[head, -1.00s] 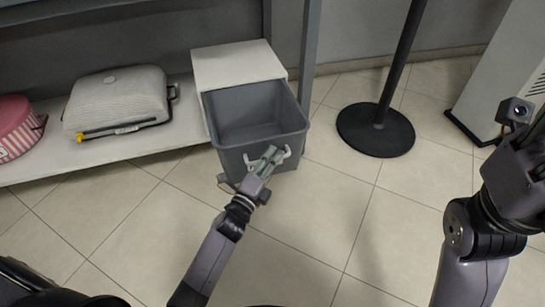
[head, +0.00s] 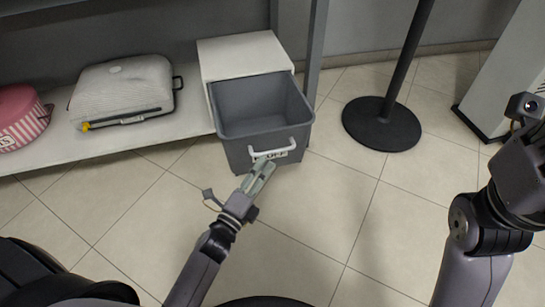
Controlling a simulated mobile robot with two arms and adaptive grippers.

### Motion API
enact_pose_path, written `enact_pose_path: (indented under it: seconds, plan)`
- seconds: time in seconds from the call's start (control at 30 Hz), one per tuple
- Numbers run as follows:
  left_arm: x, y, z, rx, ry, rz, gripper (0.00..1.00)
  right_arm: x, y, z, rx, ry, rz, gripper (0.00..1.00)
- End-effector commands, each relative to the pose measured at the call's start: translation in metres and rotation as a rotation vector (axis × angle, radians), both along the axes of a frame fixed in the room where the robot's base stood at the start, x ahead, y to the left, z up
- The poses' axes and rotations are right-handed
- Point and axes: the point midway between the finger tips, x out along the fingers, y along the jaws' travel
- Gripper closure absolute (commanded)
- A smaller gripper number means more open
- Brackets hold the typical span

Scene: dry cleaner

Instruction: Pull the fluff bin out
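The fluff bin (head: 238,153) is a grey open-topped bin with a white handle (head: 288,150) and a partly hidden label on its front. It stands well out from the white housing (head: 245,52) behind it, and its inside looks empty. My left gripper (head: 265,164) is just in front of and below the handle, its fingers pointing at the bin front. The fingers look close together, but I cannot tell their gap, or whether they touch the bin. My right arm is at the right edge, and its gripper is out of view.
A low white shelf (head: 110,150) left of the bin holds a pale case (head: 125,90) and a pink striped round box (head: 20,118). A black post base (head: 382,125) stands to the right. The tiled floor before the bin is clear.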

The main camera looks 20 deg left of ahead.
Motion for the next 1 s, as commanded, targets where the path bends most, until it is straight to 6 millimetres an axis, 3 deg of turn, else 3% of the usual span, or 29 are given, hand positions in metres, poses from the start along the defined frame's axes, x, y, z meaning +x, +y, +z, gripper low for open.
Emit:
enact_pose_path:
  seconds: [0.1,0.3,0.87,0.97,1.0]
  plan:
    - [-0.021,0.004,-0.003,-0.001,0.002,0.001,0.7,0.0,0.0,0.0,0.0,0.0,0.0,0.6]
    - [-0.037,0.007,-0.005,0.0,0.0,0.001,0.7,0.0,0.0,0.0,0.0,0.0,0.0,0.6]
    - [-0.039,0.008,-0.005,-0.001,-0.001,0.0,0.7,0.0,0.0,0.0,0.0,0.0,0.0,0.6]
    - [-0.038,0.004,0.008,-0.032,-0.02,-0.013,0.7,0.002,0.0,0.0,0.001,0.009,0.0,0.6]
    - [-0.038,0.001,0.021,-0.064,-0.038,-0.028,0.7,0.003,0.0,0.0,0.001,0.017,0.001,0.6]
